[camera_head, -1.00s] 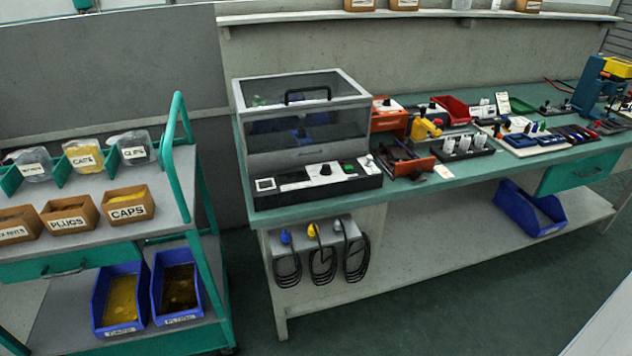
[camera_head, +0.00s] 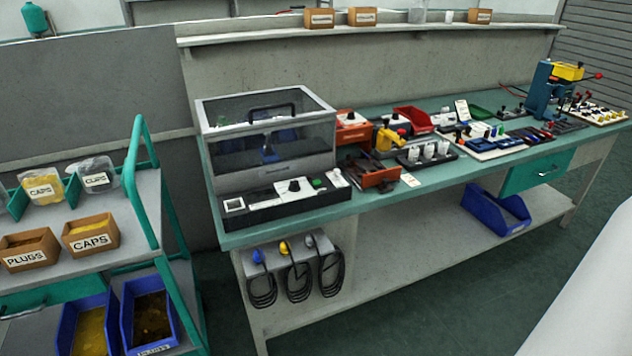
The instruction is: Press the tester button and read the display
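The tester (camera_head: 268,150) is a grey box with a clear lid and black handle, standing at the left end of the green workbench (camera_head: 446,168). Its black and white control panel (camera_head: 285,200) runs along the front. The panel has a small white-framed square (camera_head: 233,204) at its left, which looks like the display; no reading is legible. A black knob (camera_head: 293,186) and a small green button (camera_head: 316,183) sit further right on the panel. A blue item (camera_head: 268,149) shows inside the box. My gripper is not in view.
A trolley (camera_head: 150,205) with labelled bins stands left of the bench. Cables (camera_head: 298,278) hang below the tester. Orange and red trays, a yellow tool and small parts crowd the bench to the right. A blue bin (camera_head: 497,210) sits on the lower shelf. A pale surface (camera_head: 590,300) fills the lower right.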

